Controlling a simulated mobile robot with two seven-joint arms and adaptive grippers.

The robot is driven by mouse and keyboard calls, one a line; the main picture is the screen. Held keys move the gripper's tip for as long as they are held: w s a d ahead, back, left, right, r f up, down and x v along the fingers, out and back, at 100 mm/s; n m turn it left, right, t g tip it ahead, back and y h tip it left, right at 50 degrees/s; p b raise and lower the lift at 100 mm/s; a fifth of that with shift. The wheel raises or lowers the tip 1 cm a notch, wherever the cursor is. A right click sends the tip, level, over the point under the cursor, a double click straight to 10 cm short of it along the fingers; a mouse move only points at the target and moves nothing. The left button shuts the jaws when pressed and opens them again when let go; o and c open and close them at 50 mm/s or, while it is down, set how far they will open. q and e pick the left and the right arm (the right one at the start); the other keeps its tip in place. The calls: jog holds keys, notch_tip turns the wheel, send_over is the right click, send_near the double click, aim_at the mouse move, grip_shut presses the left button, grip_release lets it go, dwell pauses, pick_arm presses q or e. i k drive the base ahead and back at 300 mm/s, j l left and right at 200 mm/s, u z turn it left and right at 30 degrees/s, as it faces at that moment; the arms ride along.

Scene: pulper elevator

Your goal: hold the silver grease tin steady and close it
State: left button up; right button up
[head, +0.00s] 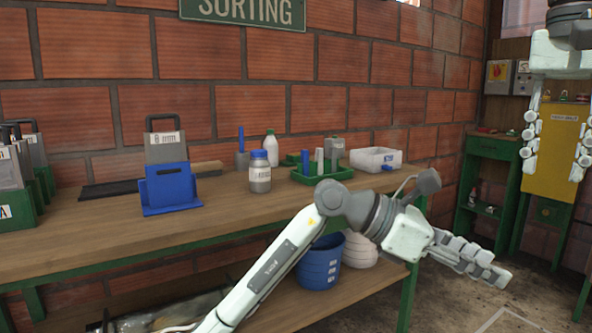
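I cannot pick out a silver grease tin for certain. A clear jar with a blue lid (260,172) and greyish contents stands upright on the bench, its lid on. A grey-green container (333,153) stands in the green tray (322,174) to its right. My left gripper (492,272) is in front of the bench's right end, apart from these things; its fingers are seen from the side, so its opening is unclear. My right gripper (555,160) hangs at the upper right, fingers down and wide apart, with nothing between them.
The wooden bench (110,232) has clear room at its front. A blue holder (171,189) with a grey plate stands left, a white bin (376,160) right. A blue bucket (320,268) sits on the lower shelf. A yellow cabinet (553,150) stands at the far right.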

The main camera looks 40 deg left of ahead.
aim_at(259, 168)
jog(key=i+z, duration=0.3)
jog(key=i, duration=1.1)
jog(key=i+u, duration=0.25)
jog(key=u, duration=0.25)
jog(key=i+l+u, duration=0.1)
jog(key=i+u, duration=0.2)
jog(key=u, duration=0.15)
jog(key=i+l+u, duration=0.15)
jog(key=u, duration=0.35)
jog(key=i+u, duration=0.15)
jog(key=u, duration=0.35)
jog(key=i+l+u, duration=0.15)
jog(key=u, duration=0.35)
jog(key=i+l+u, duration=0.1)
jog(key=u, duration=0.4)
jog(key=i+l+u, duration=0.15)
jog(key=l+u, duration=0.25)
jog(key=i+l+u, duration=0.15)
jog(key=u, duration=0.25)
jog(key=l, duration=0.1)
